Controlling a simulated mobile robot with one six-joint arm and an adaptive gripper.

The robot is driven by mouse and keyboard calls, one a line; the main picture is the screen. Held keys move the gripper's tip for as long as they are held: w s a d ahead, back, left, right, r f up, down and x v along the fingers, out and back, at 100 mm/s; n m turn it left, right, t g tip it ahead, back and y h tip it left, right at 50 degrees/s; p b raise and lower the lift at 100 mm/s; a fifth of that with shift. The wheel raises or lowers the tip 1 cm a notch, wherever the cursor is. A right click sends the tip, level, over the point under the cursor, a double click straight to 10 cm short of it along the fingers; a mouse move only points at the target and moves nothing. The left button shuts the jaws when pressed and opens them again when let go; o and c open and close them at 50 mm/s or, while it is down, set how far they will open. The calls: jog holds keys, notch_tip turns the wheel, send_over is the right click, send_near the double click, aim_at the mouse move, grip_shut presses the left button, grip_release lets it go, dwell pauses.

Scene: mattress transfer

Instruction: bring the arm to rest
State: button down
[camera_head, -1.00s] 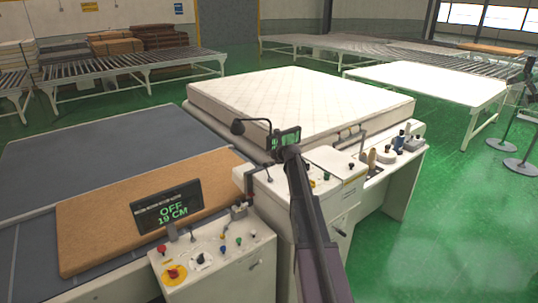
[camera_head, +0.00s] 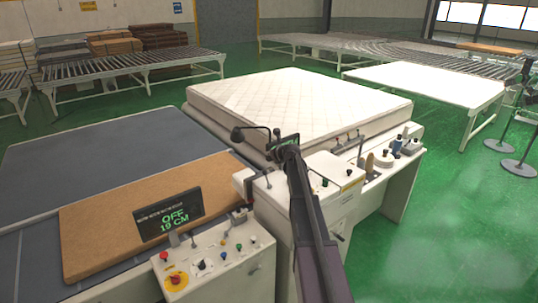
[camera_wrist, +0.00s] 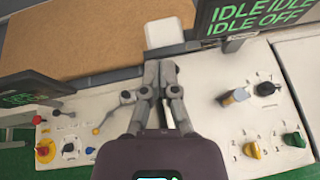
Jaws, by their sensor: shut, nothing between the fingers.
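My gripper (camera_wrist: 160,68) is shut and empty in the wrist view, over the white control consoles, with its tips near the edge of a tan board (camera_wrist: 90,35). In the head view my dark arm reaches up the middle and its end covers a small screen; the fingers cannot be made out there. The left console (camera_head: 215,262) has buttons, levers and a display (camera_head: 170,215) reading OFF and 19 CM. In the wrist view another display (camera_wrist: 250,15) reads IDLE and OFF.
A white quilted mattress (camera_head: 300,105) lies behind the consoles. The tan board also shows on the dark conveyor at left (camera_head: 100,235). A lamp-like stalk (camera_head: 238,133) stands close left of my arm's end. A white table (camera_head: 430,82) and roller conveyors stand behind.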

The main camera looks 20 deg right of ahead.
dwell(0.4)
jog(key=s+a+f+n+g+y+b, duration=0.1)
jog(key=s+a+f+n+g+b, duration=0.7)
jog(key=s+a+f+n, duration=1.05)
jog(key=s+a+f+n+g+b, duration=0.1)
jog(key=s+a+f+n+b, duration=0.2)
jog(key=s+n, duration=0.2)
jog(key=s+a+f+n+g+h+b, duration=0.1)
jog(key=s+a+f+n+g+b, duration=0.1)
jog(key=s+n, duration=0.4)
jog(key=s+a+f+n+g+h+b, duration=0.1)
jog(key=s+a+f+n+b, duration=0.3)
jog(key=s, duration=0.9)
jog(key=shift+s+a+f+n+g+b, duration=0.15)
jog(key=shift+a+f+n+g+b, duration=0.15)
jog(key=shift+f+n+b, duration=0.65)
jog(key=shift+r, duration=0.1)
